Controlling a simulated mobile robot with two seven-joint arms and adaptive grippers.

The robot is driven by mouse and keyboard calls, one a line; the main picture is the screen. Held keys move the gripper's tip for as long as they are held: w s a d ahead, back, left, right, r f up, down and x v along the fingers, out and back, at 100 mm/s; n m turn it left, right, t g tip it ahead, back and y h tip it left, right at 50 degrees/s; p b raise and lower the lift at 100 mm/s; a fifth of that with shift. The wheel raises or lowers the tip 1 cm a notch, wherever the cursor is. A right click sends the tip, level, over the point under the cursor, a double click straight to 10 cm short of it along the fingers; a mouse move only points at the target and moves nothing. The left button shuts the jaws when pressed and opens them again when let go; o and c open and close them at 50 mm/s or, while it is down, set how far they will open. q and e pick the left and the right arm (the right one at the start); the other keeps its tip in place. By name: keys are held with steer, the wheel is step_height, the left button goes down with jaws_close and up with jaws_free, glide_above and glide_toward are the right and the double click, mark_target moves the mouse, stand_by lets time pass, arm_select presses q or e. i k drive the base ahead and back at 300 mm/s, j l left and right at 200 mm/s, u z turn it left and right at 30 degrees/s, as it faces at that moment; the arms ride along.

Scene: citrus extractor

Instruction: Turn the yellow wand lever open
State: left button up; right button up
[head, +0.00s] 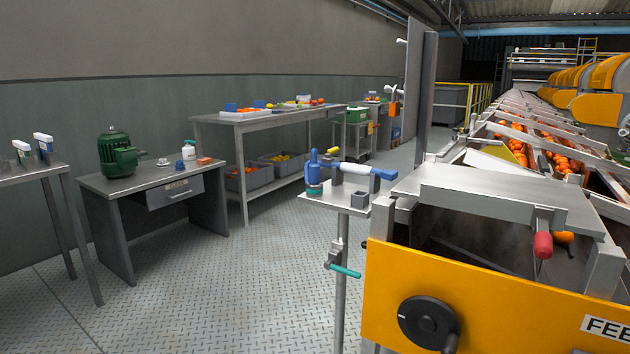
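A small yellow lever (333,151) shows on top of a wand assembly on a small pole-mounted shelf, near the middle of the head view. The wand (357,169) lies roughly level, with a grey-white body and a blue section (384,174) at its right end. A blue upright fitting (314,168) with a teal base stands at its left. The lever is small here, and I cannot tell its exact angle. Neither of my grippers is in view.
The shelf (335,203) stands on a thin pole with a teal-handled clamp (345,271). A yellow-fronted machine (480,305) with a black handwheel (427,322) stands close on the right. Open floor (225,285) lies to the left, before a desk (140,183) with a green motor.

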mark_target(329, 152)
steer(key=i+z, duration=0.1)
steer(key=z, duration=0.3)
steer(key=j+z, duration=0.15)
steer(key=z, duration=0.3)
steer(key=i+j+z, duration=0.1)
steer(key=z, duration=0.3)
steer(key=i+j+z, duration=0.1)
steer(key=j+z, duration=0.25)
steer(key=j, duration=0.15)
steer(key=i+j+z, duration=0.1)
steer(key=j+z, duration=0.25)
steer(key=j, duration=0.2)
steer(key=j+z, duration=0.25)
steer(key=j, duration=0.9)
